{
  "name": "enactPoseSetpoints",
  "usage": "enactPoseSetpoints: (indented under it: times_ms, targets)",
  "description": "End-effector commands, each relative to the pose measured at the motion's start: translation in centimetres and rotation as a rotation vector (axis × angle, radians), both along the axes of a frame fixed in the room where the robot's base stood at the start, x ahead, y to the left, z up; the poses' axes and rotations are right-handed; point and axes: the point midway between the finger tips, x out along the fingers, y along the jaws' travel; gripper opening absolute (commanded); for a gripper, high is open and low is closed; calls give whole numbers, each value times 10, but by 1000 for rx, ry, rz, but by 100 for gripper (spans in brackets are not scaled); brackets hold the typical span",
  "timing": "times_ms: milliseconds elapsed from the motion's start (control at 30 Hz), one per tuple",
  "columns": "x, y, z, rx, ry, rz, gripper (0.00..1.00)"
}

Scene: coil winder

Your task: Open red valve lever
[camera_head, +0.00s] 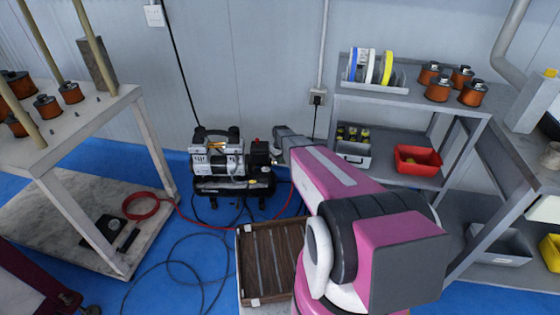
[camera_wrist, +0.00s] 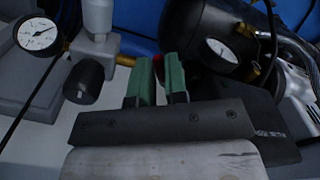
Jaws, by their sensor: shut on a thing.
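The red valve lever (camera_wrist: 158,68) shows as a small dark red piece between the green finger pads of my gripper (camera_wrist: 158,82) in the wrist view. The pads stand close together with the lever between them, and most of it is hidden by them. In the head view, the air compressor (camera_head: 218,163) stands on the blue floor by the wall. My gripper (camera_head: 277,152) reaches its right side, where a small red spot shows. The fingers are too small to make out there.
A pressure gauge (camera_wrist: 37,34) and a second gauge (camera_wrist: 221,50) flank the fingers. A wooden crate (camera_head: 243,262) stands in front. A grey shelf (camera_head: 415,98) is at right, a workbench (camera_head: 85,130) at left.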

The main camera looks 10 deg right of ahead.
Motion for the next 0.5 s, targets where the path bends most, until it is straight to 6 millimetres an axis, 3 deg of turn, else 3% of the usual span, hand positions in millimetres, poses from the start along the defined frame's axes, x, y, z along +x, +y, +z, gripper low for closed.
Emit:
enactPoseSetpoints:
  times_ms: [267,500]
  targets:
    - [2,-3,0,0,0,83,0]
    - [5,-9,0,0,0,266,0]
